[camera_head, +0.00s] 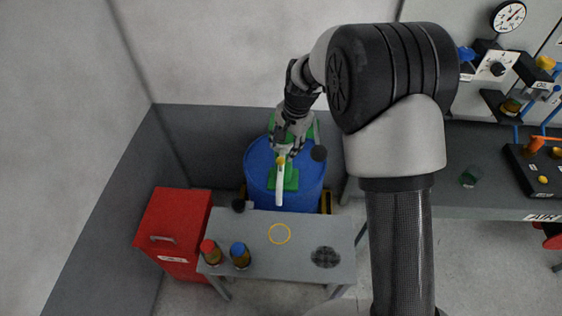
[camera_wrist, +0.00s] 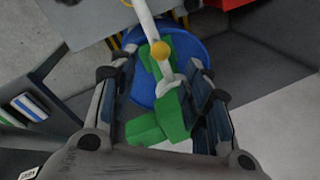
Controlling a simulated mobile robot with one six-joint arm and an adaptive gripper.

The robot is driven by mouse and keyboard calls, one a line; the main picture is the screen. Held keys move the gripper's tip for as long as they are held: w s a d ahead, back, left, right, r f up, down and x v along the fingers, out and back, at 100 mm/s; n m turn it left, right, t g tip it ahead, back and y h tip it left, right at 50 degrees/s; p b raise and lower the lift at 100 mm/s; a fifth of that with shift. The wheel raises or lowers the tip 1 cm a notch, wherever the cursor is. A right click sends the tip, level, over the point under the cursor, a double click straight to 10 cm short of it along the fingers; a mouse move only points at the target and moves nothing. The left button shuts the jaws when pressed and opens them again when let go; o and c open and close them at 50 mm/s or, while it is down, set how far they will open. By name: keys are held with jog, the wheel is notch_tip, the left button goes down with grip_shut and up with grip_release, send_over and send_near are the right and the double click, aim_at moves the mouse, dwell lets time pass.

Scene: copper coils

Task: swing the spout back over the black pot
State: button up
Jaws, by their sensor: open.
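The white spout (camera_head: 279,185) points toward the front over the blue drum (camera_head: 256,170), its free end near the small grey table's back edge. A yellow knob (camera_head: 281,160) sits on it. In the wrist view the spout (camera_wrist: 145,22) runs up from between my fingers, with the yellow knob (camera_wrist: 160,50) on it. My gripper (camera_head: 286,148) is open above the drum; in the wrist view its fingers (camera_wrist: 166,80) stand apart on either side of the spout's base. I cannot tell whether they touch it. I cannot clearly identify the black pot; a dark round speckled patch (camera_head: 325,257) shows on the table.
A yellow ring (camera_head: 279,233) marks the small table (camera_head: 300,222). Two bottles with red (camera_head: 211,252) and blue (camera_head: 240,255) caps stand at its left. A red cabinet (camera_head: 174,230) is left of it. A workbench (camera_head: 450,190) lies to the right. Grey walls stand behind the drum.

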aim_at(281, 158)
jog(key=f, duration=0.3)
jog(key=a+f, duration=0.1)
jog(key=f, duration=0.2)
jog(key=w+f+b, duration=0.1)
jog(key=f, duration=0.1)
jog(key=shift+a+f, duration=0.25)
jog(key=shift+f, duration=0.15)
jog(key=shift+c, duration=0.4)
grip_shut()
